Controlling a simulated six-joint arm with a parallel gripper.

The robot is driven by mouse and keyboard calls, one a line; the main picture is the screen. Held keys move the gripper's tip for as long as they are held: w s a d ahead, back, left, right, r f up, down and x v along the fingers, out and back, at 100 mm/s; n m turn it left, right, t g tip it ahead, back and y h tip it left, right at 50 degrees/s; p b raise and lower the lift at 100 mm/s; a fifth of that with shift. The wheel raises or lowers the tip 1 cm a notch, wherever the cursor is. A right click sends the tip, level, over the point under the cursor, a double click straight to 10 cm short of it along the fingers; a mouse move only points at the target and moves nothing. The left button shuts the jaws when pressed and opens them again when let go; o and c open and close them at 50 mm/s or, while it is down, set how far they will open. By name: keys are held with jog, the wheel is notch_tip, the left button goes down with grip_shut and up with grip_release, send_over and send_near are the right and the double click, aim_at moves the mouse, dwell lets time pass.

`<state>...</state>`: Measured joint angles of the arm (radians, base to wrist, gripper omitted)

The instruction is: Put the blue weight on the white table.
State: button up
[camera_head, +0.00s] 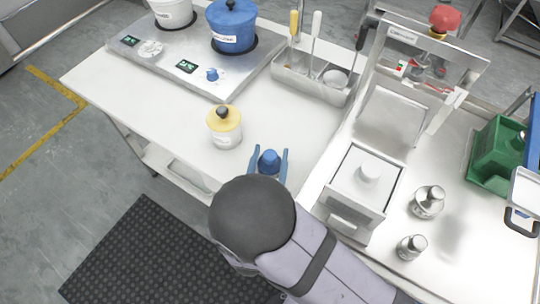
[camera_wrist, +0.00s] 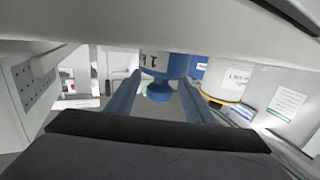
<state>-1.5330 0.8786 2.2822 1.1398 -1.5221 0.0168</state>
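The blue weight (camera_head: 269,161) is near the front edge of the white table (camera_head: 190,122), between the two blue fingers of my gripper (camera_head: 268,156). In the wrist view, which looks upside down, the blue weight (camera_wrist: 160,92) shows its knob and a labelled body. Gaps show between the knob and both fingers of my gripper (camera_wrist: 158,94), so the gripper looks open around it. My arm hides part of the weight in the head view. I cannot tell whether its base touches the table.
A yellow-topped white weight (camera_head: 224,128) stands left of my gripper. Table between is clear.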

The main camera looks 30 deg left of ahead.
jog(key=shift+r, duration=0.2)
jog(key=shift+b+v, duration=0.6)
jog(key=shift+v, duration=3.15)
